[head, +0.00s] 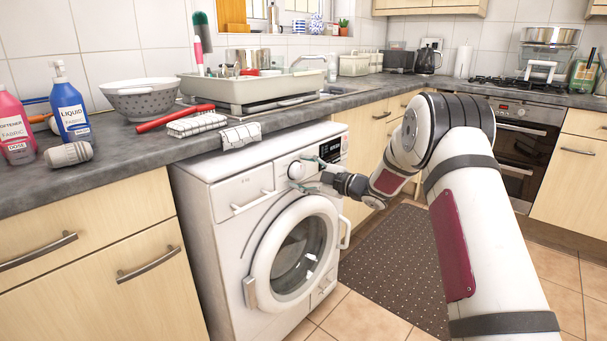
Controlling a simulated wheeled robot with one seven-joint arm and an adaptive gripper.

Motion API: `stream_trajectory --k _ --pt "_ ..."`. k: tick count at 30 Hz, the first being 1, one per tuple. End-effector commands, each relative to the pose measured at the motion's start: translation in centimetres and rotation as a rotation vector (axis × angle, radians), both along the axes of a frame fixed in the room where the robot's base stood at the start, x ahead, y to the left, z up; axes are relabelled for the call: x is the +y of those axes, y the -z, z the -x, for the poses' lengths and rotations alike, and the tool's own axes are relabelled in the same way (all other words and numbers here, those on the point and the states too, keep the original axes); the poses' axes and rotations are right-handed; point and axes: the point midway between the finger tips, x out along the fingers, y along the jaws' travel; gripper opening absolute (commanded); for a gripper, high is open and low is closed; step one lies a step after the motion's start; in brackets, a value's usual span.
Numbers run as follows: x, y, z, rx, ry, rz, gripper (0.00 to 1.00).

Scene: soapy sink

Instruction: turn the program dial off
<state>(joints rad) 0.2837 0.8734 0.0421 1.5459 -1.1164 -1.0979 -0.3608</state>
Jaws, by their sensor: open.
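The white washing machine (230,235) stands under the counter, with its round door shut. Its round program dial (296,171) is on the upper front panel, left of the dark display (330,149). My gripper (303,174) reaches in from the right at the dial. Its thin fingers are apart, one above and one below the dial's level. I cannot tell whether they touch the dial. The dial's pointer mark is too small to read, and my gripper partly hides the panel to its right.
A detergent drawer handle (252,202) juts out left of the dial. A checked cloth (241,135) hangs over the counter edge above the machine. A dark dotted mat (385,262) lies on the tiled floor. Wooden cupboards (85,260) flank the machine.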

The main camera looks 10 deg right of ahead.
Motion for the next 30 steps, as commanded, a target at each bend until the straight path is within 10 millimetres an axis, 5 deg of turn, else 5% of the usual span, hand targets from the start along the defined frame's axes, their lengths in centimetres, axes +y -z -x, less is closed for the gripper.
stream_trajectory --k 5,18,30 --pt "-1.0 -0.1 1.0 0.001 0.002 0.001 0.63" --pt "-6.2 -0.6 7.6 0.001 0.003 0.001 0.63" --pt "-7.5 -0.6 9.3 0.0 0.0 0.0 0.63"
